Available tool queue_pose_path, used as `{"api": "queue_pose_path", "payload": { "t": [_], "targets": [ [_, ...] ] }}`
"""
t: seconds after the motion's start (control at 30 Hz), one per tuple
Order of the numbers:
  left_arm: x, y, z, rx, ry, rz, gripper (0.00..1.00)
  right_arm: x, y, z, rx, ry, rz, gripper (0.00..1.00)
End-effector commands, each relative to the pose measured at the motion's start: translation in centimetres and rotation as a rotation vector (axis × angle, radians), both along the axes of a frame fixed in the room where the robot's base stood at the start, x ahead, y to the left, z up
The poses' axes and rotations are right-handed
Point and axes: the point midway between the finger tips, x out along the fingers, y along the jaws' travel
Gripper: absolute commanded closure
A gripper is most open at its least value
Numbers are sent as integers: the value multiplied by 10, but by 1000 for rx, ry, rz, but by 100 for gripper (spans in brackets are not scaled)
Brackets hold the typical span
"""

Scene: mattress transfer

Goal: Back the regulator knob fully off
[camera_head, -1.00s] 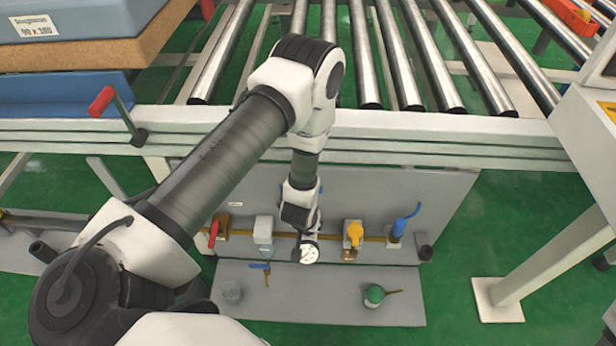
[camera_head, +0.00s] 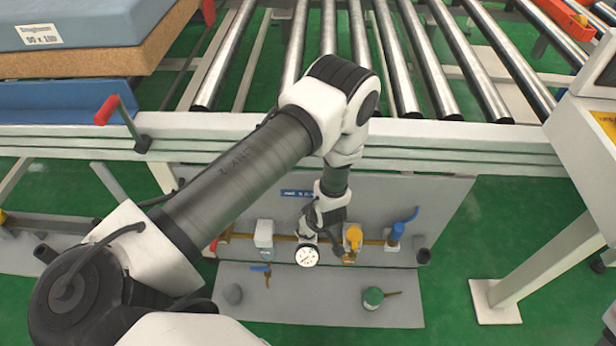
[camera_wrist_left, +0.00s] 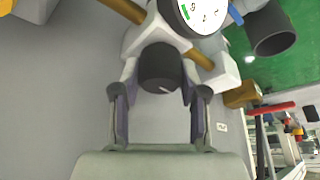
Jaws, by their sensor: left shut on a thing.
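The regulator knob (camera_wrist_left: 158,68) is dark and round with a pale mark on its face, on a white-grey regulator body (camera_wrist_left: 128,42) in the left wrist view. My left gripper (camera_wrist_left: 160,80) is shut on the knob, a finger at either side. In the head view my left gripper (camera_head: 322,222) reaches down to the pipe, just above the white dial gauge (camera_head: 307,256); it hides the knob there. The gauge also shows at the top of the left wrist view (camera_wrist_left: 205,12). My right gripper is out of view.
A green-topped fitting (camera_head: 372,298) lies on the lower plate (camera_head: 320,306). The roller conveyor frame (camera_head: 450,135) runs above, with a red-handled lever (camera_head: 107,108) at left.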

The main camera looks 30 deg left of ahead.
Motion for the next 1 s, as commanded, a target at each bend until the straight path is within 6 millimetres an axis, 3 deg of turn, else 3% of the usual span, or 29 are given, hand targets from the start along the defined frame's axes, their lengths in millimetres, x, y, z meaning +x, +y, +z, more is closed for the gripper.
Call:
{"api": "queue_pose_path", "payload": {
  "t": [0.5, 1.0],
  "targets": [
    [1, 0, 1, -2, -1, 486, 92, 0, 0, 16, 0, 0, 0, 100],
    [1, 0, 0, -2, -1, 894, 92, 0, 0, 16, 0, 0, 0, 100]
  ]
}}
